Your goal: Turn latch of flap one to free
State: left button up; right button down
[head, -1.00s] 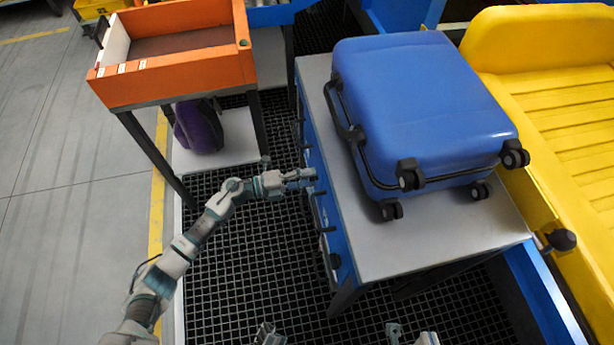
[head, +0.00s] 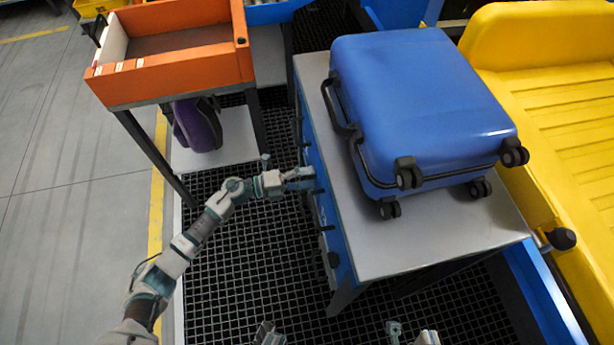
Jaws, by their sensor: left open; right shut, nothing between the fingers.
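The blue side of the grey-topped stand (head: 341,237) carries small black handles and fittings, one of them a black handle (head: 327,228). A round black knob (head: 333,259) sits lower on the same side. I cannot tell which fitting is the latch of flap one or how it is turned. My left gripper (head: 304,179) is open at the upper part of this blue side, its fingers pointing right, close to a dark fitting; contact is unclear.
A blue suitcase (head: 425,100) lies on the stand's top. An orange tray table (head: 175,80) stands at upper left, with a purple bag (head: 198,124) beneath it. A yellow chute (head: 560,110) is at right. Dark grating (head: 240,270) lies open below my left arm.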

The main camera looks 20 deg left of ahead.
pick_arm(q)
jog(key=shift+s+a, duration=0.1)
jog(key=shift+a, duration=0.15)
jog(key=v, duration=1.1)
jog(key=shift+s+a, duration=0.15)
jog(key=shift+s, duration=0.05)
